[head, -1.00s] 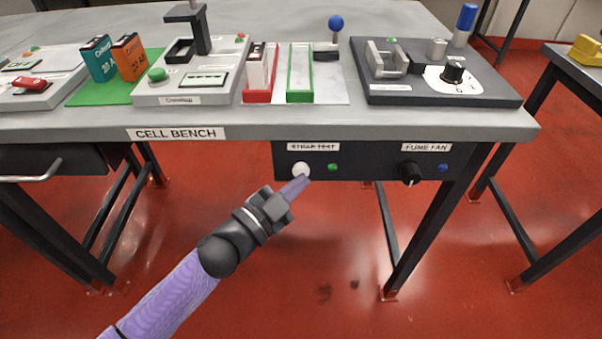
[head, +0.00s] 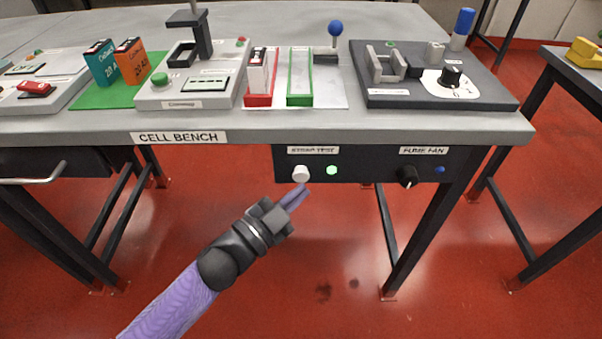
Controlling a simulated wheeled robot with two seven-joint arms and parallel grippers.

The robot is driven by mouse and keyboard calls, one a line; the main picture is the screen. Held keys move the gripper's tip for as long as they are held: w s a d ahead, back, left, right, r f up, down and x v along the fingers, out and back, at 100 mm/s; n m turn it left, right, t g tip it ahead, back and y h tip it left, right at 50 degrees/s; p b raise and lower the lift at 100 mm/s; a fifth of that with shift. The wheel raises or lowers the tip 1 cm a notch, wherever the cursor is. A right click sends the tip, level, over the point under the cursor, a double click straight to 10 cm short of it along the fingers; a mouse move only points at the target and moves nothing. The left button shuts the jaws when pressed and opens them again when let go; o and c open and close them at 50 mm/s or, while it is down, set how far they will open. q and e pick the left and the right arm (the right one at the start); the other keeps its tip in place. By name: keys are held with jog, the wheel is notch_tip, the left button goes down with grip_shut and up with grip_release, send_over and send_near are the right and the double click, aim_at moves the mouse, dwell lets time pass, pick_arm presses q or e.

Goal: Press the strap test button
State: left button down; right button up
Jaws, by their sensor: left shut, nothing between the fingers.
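The strap test button (head: 301,174) is a white round knob on the dark panel under the bench's front edge, below the STRAP TEST label (head: 313,150). A small green lamp (head: 332,170) to its right is brightly lit. My left gripper (head: 301,192) is shut and empty. Its fingertips are just below the button in the picture, and a small gap shows between them. My right gripper is not in view.
The same panel (head: 372,168) carries the black FUME FAN knob (head: 407,177) and a small blue lamp (head: 440,169) to the right. The bench top (head: 330,122) above holds testers, batteries and trays. Red floor lies open below.

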pick_arm(q)
jog(key=s+p, duration=0.2)
jog(key=s, duration=0.3)
dwell(0.4)
dwell(0.6)
